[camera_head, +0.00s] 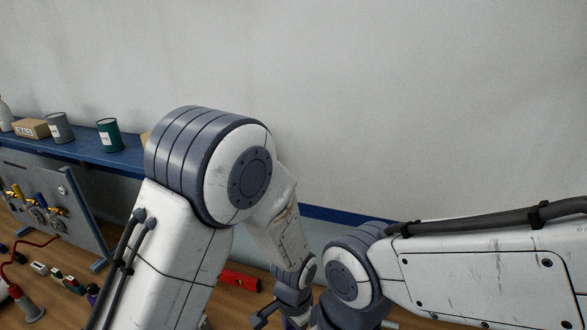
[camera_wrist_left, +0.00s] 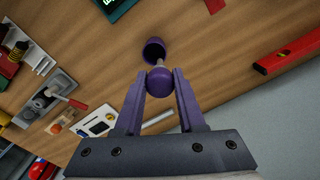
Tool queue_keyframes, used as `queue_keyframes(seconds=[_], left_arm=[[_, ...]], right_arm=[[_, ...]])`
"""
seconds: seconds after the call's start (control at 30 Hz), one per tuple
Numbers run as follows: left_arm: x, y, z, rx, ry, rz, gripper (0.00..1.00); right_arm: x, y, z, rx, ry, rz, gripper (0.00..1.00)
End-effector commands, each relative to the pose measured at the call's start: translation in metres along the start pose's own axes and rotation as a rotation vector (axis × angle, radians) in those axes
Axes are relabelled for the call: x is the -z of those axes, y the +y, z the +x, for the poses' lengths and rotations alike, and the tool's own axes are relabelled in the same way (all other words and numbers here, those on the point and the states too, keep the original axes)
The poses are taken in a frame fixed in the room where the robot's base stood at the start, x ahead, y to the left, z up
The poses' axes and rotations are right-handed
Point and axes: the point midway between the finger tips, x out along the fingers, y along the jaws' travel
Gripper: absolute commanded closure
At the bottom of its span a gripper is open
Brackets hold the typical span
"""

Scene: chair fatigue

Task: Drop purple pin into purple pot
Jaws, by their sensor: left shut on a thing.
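In the left wrist view my left gripper (camera_wrist_left: 160,84) is shut on the round purple head of the purple pin (camera_wrist_left: 160,78). The pin's short pale shaft points away from the fingers toward the purple pot (camera_wrist_left: 153,46). The shaft's end overlaps the pot's mouth in the picture; I cannot tell whether it is inside or only in front. In the head view my left gripper (camera_head: 270,318) shows only partly at the bottom edge, and the pin and pot cannot be made out there. My right gripper is out of view; only its arm shows at the right.
A red level (camera_wrist_left: 288,54) lies on the wooden table. A grey tray (camera_wrist_left: 45,100) and a white card (camera_wrist_left: 98,121) lie at the left. In the head view, a blue shelf (camera_head: 80,142) holds cans and a box, with a grey panel (camera_head: 45,200) below.

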Motion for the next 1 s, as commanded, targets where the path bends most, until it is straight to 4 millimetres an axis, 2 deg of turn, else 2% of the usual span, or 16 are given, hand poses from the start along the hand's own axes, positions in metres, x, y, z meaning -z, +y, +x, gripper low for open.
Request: queue_keyframes(seconds=[0.4, 0.77, 0.8, 0.87, 0.9, 1.0], left_arm=[[0.000, 0.000, 0.050, 0.000, 0.000, 0.000, 1.00], [-0.001, -0.001, 0.054, 0.000, 0.000, -0.002, 1.00], [-0.001, -0.001, 0.054, 0.000, 0.000, -0.002, 0.54], [-0.001, -0.001, 0.054, 0.000, 0.000, -0.002, 0.31], [-0.001, -0.001, 0.054, 0.000, 0.000, -0.002, 0.27], [-0.001, -0.001, 0.054, 0.000, 0.000, -0.002, 0.27]], right_arm=[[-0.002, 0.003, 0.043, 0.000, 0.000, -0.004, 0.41], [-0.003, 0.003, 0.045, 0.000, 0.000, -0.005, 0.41], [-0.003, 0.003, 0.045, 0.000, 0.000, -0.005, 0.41], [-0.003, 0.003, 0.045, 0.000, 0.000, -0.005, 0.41], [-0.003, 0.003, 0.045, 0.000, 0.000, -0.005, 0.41], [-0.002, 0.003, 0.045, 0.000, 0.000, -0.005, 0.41]])
